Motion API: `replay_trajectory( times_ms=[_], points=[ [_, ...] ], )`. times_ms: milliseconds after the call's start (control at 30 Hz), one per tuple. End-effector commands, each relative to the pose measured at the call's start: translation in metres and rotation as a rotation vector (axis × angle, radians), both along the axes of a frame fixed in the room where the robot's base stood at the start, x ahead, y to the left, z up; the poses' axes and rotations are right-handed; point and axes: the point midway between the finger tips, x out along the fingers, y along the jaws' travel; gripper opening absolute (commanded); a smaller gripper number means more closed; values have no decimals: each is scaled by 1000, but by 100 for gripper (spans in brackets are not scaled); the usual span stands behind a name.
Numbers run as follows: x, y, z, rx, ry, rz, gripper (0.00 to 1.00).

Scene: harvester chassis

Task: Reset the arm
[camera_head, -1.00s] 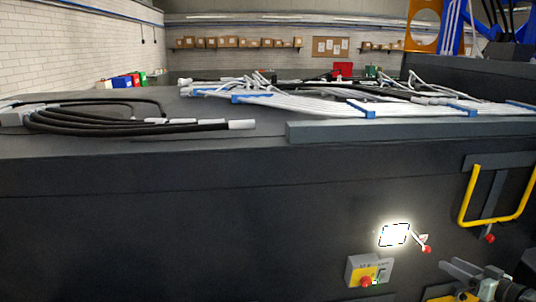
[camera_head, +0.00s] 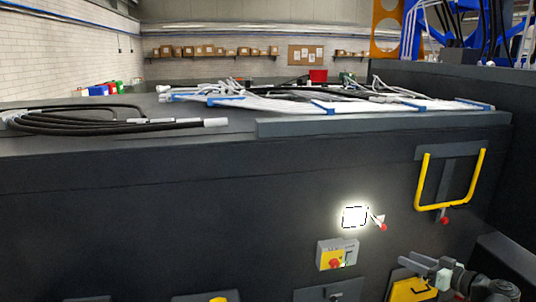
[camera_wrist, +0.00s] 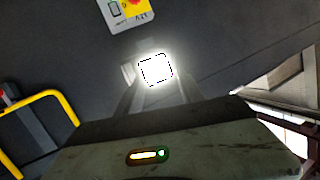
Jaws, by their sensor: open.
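My gripper (camera_head: 428,270) shows at the lower right of the head view, in front of the dark chassis side (camera_head: 200,215). In the wrist view my gripper (camera_wrist: 156,82) has its two fingers apart, with nothing seen between them but the bright square panel (camera_wrist: 155,69) beyond. That glowing panel (camera_head: 355,216) sits on the chassis side, up and left of my gripper in the head view. The exact gap to the chassis is hard to tell.
A grey and yellow switch box (camera_head: 337,254) with a red knob lies below the panel. A yellow handle (camera_head: 422,180) stands out at the right. Black hoses (camera_head: 75,118) and white cable bundles (camera_head: 300,103) lie on the chassis top.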

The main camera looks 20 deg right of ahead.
Motion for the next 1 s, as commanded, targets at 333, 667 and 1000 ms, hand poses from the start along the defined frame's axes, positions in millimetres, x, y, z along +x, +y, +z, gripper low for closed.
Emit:
replay_trajectory(
  times_ms=[333, 667, 1000],
  points=[
    [77, 101, -35, -3, 6, 204, 45],
    [146, 322, -143, -103, 215, 590, 45],
    [110, 501, -280, -279, 739, 759, 45]
  ],
)
